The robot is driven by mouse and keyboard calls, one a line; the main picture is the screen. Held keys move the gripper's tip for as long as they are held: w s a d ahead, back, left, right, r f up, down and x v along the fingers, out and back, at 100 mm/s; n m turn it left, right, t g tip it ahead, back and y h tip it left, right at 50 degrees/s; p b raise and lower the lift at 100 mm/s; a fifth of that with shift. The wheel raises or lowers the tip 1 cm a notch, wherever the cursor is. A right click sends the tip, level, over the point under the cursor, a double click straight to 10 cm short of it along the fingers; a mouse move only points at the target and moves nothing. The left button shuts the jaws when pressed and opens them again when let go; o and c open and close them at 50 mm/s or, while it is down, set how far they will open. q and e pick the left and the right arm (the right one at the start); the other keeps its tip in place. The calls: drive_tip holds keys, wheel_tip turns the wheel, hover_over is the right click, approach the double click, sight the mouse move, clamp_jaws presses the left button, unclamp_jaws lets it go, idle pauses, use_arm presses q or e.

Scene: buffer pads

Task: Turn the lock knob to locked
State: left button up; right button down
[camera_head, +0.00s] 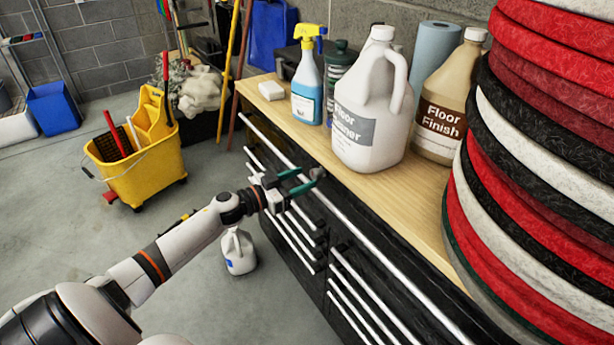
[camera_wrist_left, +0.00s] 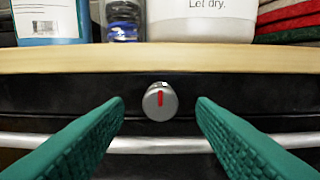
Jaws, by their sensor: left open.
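The lock knob (camera_wrist_left: 160,101) is a small round silver knob on the black cabinet front, just under the wooden top. Its red mark stands upright, pointing up. My right gripper is not in view.
A wooden worktop (camera_head: 280,112) overhangs the knob. On it stand a spray bottle (camera_head: 306,80), a white cleaner jug (camera_head: 370,110) and a floor finish jug (camera_head: 441,105). Stacked red, black and white pads (camera_head: 520,170) rise at right. A yellow mop bucket (camera_head: 140,165) stands on open floor.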

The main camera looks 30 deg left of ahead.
sight(317, 174)
use_arm(q)
drive_tip(key=shift+x, duration=1.2)
drive_tip(key=shift+c, duration=0.3)
drive_tip(key=c, duration=0.9)
